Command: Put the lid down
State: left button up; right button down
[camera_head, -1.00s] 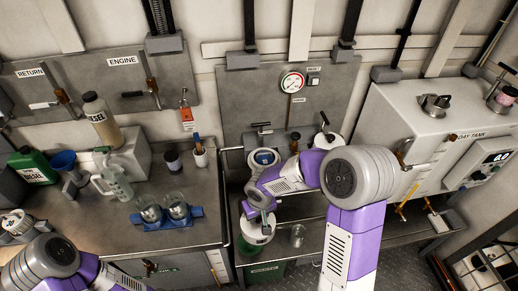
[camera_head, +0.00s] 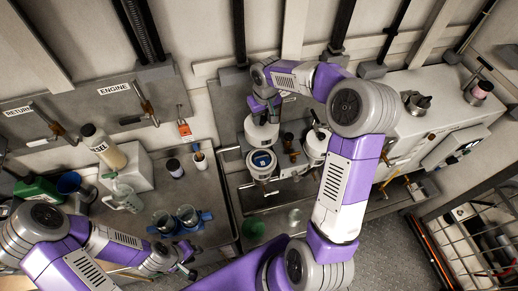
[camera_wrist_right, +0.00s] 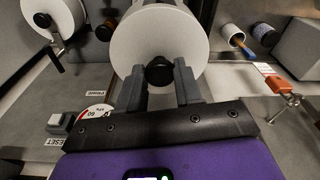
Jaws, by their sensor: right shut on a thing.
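The white round lid (camera_head: 262,134) hangs from my right gripper (camera_head: 264,106) in the head view, behind the blue-topped round housing (camera_head: 262,162). In the right wrist view the lid shows as a broad white disc (camera_wrist_right: 158,35) with a black knob (camera_wrist_right: 160,71). The two fingers of my right gripper (camera_wrist_right: 160,82) stand on either side of the knob, shut on it. I cannot tell whether the lid's underside touches anything. My left gripper (camera_head: 186,268) is low in the head view, near the front of the bench; its fingers are too small to read.
A second white canister (camera_head: 316,145) with a black handle stands right of the housing. Two glass beakers in a blue holder (camera_head: 181,222), a clear jug (camera_head: 123,197) and a pen cup (camera_head: 199,160) stand on the left bench. The day tank (camera_head: 440,110) is at right.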

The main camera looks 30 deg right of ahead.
jog(key=shift+s+f, duration=0.1)
jog(key=shift+f, duration=8.7)
jog(key=shift+f+b, duration=0.6)
jog(key=c, duration=0.8)
grip_release()
jog(key=shift+o, duration=0.2)
